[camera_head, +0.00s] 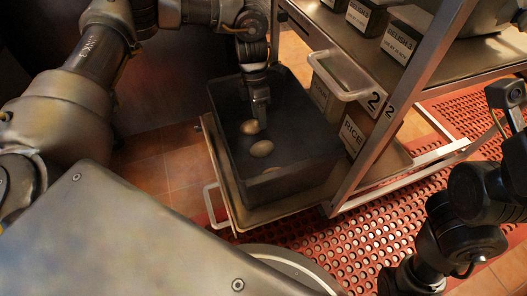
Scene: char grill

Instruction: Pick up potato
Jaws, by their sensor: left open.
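Brown potatoes lie inside a dark, deep bin (318,170) in the middle of the head view. One potato (249,127) is right by the fingertips of my left gripper (259,116). A second potato (261,148) lies a little nearer to me, and a third (271,169) is mostly hidden by the bin's near wall. My left gripper points down into the bin and is open; I cannot tell whether it touches the potato. My right arm shows at the right edge, but its gripper is out of view.
The bin stands on a pulled-out metal tray (226,178) of a wheeled rack. A handle (350,82) and a box labelled RICE (352,137) are close on its right. Labelled relish boxes (402,45) stand above. A red perforated mat (330,247) covers the floor.

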